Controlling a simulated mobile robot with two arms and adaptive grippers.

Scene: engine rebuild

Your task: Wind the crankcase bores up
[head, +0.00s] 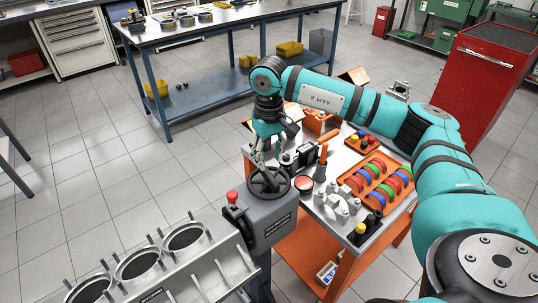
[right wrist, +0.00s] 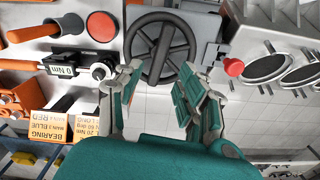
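The grey crankcase (head: 212,268) is at the lower left of the head view, with round bores (head: 138,264) in its visible face; its exact tilt is hard to tell. Two bores (right wrist: 267,67) also show at the right of the right wrist view. A dark spoked handwheel (head: 268,182) sits on the grey stand head beside a red knob (head: 232,197). My right gripper (head: 262,155) is just above the handwheel. In the right wrist view its fingers (right wrist: 162,80) are spread and empty, overlapping the wheel's (right wrist: 160,48) near rim; contact cannot be told. My left gripper is out of view.
An orange-framed bench (head: 318,247) right of the stand carries an orange rack (head: 375,180) of coloured rings, a torque tool (right wrist: 70,70) reading 0 Nm and bearing boxes (right wrist: 52,123). A blue workbench (head: 205,90) and red cabinet (head: 485,75) stand behind. Tiled floor at left is free.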

